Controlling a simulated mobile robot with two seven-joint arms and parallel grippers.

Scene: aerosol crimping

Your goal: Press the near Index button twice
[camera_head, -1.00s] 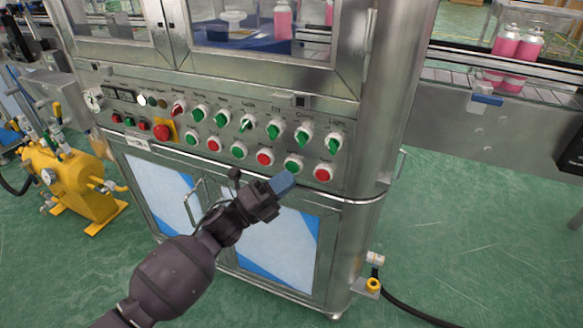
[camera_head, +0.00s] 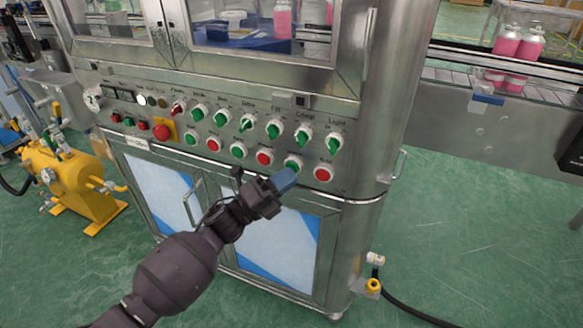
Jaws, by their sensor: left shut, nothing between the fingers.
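The control panel (camera_head: 344,178) on the steel machine carries a lower row of push buttons and an upper row of switches. A green button (camera_head: 293,164) sits second from the right in the lower row. The button labels are too small to read, so I cannot tell by print which is Index. My left gripper (camera_head: 285,180) is shut and empty, with its blue fingertips just below this green button. The tips overlap its lower edge in the picture; I cannot tell if they touch it. My right gripper is not in view.
A red button (camera_head: 323,174) lies to the right and another red button (camera_head: 264,158) to the left. Green switches (camera_head: 303,138) stand above. A red emergency stop (camera_head: 161,132) is at the left. Cabinet doors (camera_head: 275,245) with a handle are below the panel.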

